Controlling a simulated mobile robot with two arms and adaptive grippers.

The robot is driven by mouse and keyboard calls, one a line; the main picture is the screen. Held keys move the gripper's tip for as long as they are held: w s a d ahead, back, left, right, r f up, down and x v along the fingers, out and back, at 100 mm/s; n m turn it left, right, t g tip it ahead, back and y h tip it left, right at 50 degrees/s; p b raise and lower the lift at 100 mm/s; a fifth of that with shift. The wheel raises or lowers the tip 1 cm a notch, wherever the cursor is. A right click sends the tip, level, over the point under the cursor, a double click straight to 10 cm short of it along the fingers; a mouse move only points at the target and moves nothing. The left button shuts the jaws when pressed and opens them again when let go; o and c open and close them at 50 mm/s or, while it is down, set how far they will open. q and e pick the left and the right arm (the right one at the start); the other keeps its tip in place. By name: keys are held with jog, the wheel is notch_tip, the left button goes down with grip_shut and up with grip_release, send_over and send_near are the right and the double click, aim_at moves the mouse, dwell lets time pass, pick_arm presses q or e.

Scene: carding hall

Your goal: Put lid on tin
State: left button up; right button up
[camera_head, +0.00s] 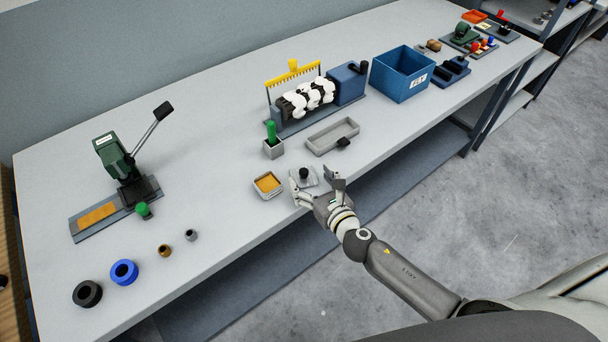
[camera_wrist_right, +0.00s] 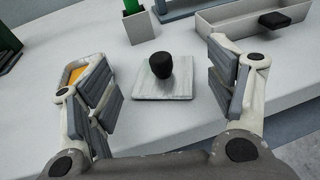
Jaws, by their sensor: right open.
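The tin (camera_head: 267,185) is a small square grey box with orange-yellow content, open at the top, near the front edge of the bench. In the right wrist view the tin (camera_wrist_right: 74,73) is partly hidden behind the left finger. The lid (camera_head: 302,182) is a flat grey square plate with a black knob, lying on the bench just right of the tin. It also shows in the right wrist view (camera_wrist_right: 150,90), between and beyond the fingers. My right gripper (camera_head: 319,180) is open and empty, its fingers spread on either side of the lid's knob, apart from it. My left gripper is not in view.
Behind the lid are a small holder with a green-handled tool (camera_head: 272,148) and a grey tray (camera_head: 332,136) with a black handle. A carding roller device (camera_head: 310,95) and a blue crate (camera_head: 403,85) stand further back. A green lever press (camera_head: 115,158) stands left. Bench between press and tin is clear.

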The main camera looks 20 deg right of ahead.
aim_at(306, 174)
jog(key=x, duration=0.5)
jog(key=shift+f, duration=0.2)
jog(key=shift+d, duration=0.1)
jog(key=shift+s, duration=0.1)
jog(key=c, duration=0.9)
